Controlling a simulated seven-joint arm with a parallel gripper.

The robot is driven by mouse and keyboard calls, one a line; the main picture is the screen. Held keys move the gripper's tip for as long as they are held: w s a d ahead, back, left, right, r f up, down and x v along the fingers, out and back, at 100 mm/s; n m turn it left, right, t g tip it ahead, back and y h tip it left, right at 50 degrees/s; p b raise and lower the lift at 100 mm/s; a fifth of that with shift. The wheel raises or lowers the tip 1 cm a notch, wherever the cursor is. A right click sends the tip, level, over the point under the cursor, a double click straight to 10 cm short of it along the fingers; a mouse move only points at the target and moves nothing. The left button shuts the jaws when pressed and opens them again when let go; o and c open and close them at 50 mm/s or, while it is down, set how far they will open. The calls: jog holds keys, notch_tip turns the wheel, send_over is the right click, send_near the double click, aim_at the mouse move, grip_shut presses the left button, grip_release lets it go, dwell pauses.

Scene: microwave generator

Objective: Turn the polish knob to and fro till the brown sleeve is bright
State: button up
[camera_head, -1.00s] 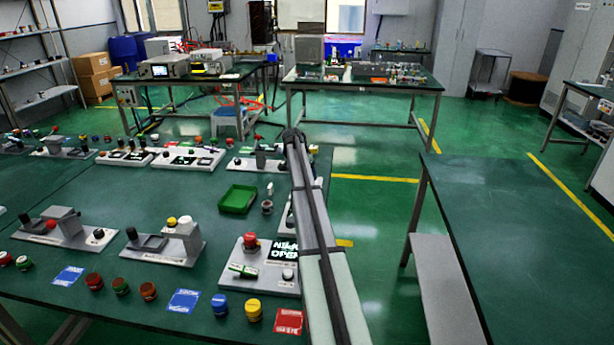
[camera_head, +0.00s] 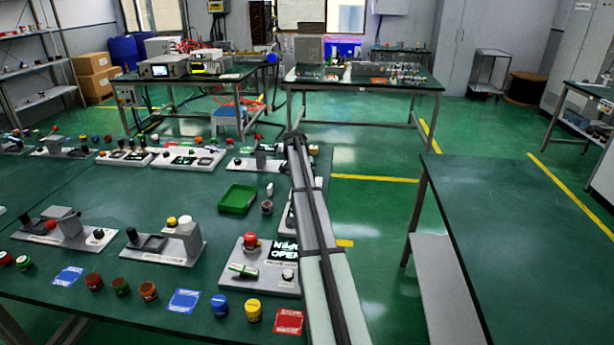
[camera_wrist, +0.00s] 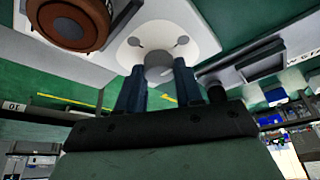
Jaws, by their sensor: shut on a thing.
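In the wrist view my gripper (camera_wrist: 159,82) is shut on a small grey knob (camera_wrist: 158,62), which stands on a white rounded plate (camera_wrist: 190,22) with two dark round spots. I take this to be the polish knob. A round brown sleeve (camera_wrist: 96,12) sits at the upper left in a dark holder, apart from my fingers. Its face is dull reddish brown with a darker centre, cut off by the frame's top. In the head view my arm covers most of this station, and my gripper, the knob and the sleeve cannot be made out.
A green tray (camera_head: 238,199) is farther back. Blue and yellow caps (camera_head: 253,309) stand at the front. The right-hand table (camera_head: 500,220) is bare.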

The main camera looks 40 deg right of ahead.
jog(key=shift+n, duration=0.4)
jog(key=shift+c, duration=0.3)
jog(key=shift+s+n+t, duration=0.1)
jog(key=shift+n+t, duration=0.5)
jog(key=shift+n, duration=0.5)
jog(key=n+t+y, duration=0.1)
jog(key=n, duration=0.2)
jog(key=shift+d+n, duration=0.1)
jog(key=shift+n, duration=0.2)
jog(key=n+y, duration=0.1)
jog(key=n, duration=0.2)
jog(key=n+t+y, duration=0.1)
jog(key=n, duration=0.2)
jog(key=shift+d, duration=0.1)
jog(key=o, duration=1)
jog(key=shift+o, duration=0.2)
jog(key=v, duration=1.4)
jog(key=shift+s+d, duration=0.2)
jog(key=shift+s, duration=0.05)
